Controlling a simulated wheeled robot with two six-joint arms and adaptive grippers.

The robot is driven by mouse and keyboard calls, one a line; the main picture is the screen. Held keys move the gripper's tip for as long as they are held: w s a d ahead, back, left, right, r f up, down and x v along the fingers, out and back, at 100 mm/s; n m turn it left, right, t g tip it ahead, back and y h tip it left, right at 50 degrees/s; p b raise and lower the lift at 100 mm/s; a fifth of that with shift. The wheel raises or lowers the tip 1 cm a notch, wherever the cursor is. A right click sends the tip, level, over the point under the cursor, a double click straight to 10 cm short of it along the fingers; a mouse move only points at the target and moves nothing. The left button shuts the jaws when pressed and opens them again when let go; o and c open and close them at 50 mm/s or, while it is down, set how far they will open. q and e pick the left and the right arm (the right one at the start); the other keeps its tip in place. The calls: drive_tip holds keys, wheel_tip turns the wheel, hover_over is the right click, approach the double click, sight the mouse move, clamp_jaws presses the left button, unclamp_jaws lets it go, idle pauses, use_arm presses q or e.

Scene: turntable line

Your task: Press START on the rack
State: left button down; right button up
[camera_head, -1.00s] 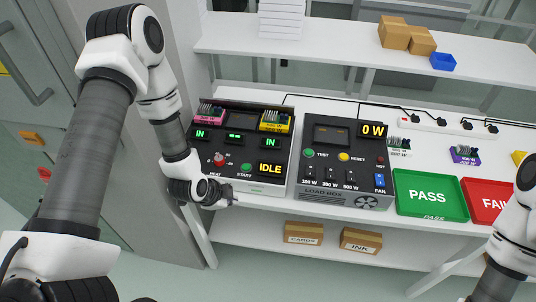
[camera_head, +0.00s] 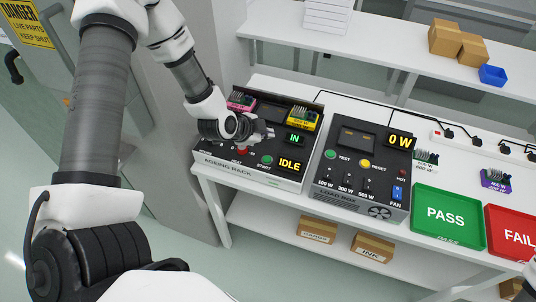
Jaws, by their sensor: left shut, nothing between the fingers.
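The ageing rack (camera_head: 262,176) is a dark console at the left end of the bench. Its yellow display (camera_head: 290,165) reads IDLE. The green START button (camera_head: 267,160) is in view on its top panel, left of that display, with a red knob (camera_head: 243,151) further left. A pink power unit (camera_head: 241,101) and a yellow one (camera_head: 303,117) sit at the rack's back. My left gripper (camera_head: 262,134) is shut and empty, over the rack's panel behind the button and apart from it. It hides part of the panel.
The load box (camera_head: 350,200) stands right of the rack, its display reading 0 W. Further right are the green PASS tray (camera_head: 440,237), the red FAIL tray (camera_head: 493,215) and more power units. A shelf with boxes (camera_head: 446,37) runs behind.

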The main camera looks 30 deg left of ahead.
sight(266, 160)
use_arm(q)
wheel_tip(266, 160, down, 8)
drive_tip(key=b, duration=0.6)
drive_tip(key=shift+r, duration=0.25)
drive_tip(key=shift+s+f+b, duration=0.1)
drive_tip(key=shift+f+b, duration=0.3)
drive_tip(key=shift+b, duration=0.05)
drive_tip(key=shift+f, duration=0.1)
idle(0.3)
drive_tip(key=shift+f, duration=0.3)
drive_tip(key=shift+f+b, duration=0.35)
drive_tip(key=shift+f, duration=0.05)
idle(0.5)
drive_tip(key=shift+r, duration=0.1)
drive_tip(key=shift+r+p, duration=0.75)
drive_tip(key=shift+p, duration=0.15)
